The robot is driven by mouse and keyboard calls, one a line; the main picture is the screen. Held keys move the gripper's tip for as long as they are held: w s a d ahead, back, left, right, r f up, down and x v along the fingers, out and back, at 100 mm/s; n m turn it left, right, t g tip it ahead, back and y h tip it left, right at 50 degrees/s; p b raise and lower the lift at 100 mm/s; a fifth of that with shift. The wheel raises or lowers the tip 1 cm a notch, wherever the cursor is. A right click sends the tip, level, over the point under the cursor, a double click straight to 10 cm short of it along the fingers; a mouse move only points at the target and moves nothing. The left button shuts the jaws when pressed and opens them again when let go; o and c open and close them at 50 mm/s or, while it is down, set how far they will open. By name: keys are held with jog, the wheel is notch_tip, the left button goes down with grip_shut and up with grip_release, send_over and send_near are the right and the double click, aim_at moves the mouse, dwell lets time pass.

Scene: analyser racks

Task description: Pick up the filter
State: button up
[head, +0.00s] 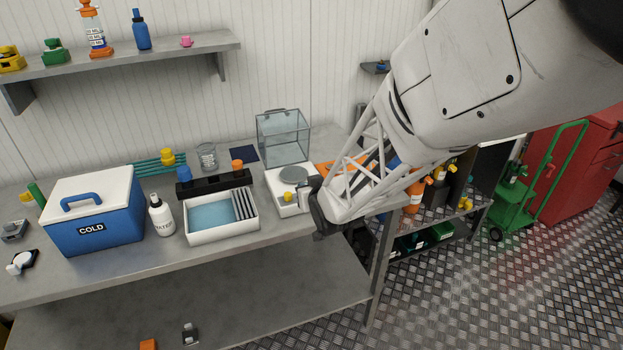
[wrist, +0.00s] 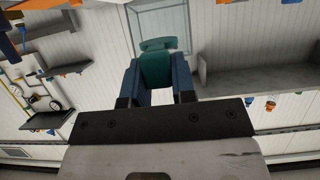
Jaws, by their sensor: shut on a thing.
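The filter (wrist: 157,68) is a teal piece with a wider flat flange at its outer end, seen in the wrist view. My gripper (wrist: 157,82) is shut on it, with one blue finger pressed to each side. The flange sticks out past the fingertips, and the filter's lower part is hidden between the fingers. In the head view my arm reaches over the right part of the bench. The fingers and the filter cannot be made out there.
A balance with a round pan (head: 293,174) stands close to my arm, with a clear glass box (head: 283,136) behind it. A white tray (head: 222,231), a white bottle (head: 160,217) and a blue cold box (head: 95,222) stand left. A shelf (head: 130,56) hangs above.

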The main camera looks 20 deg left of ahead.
jog(key=shift+s+d, duration=0.5)
jog(key=shift+s, duration=0.1)
dwell(0.4)
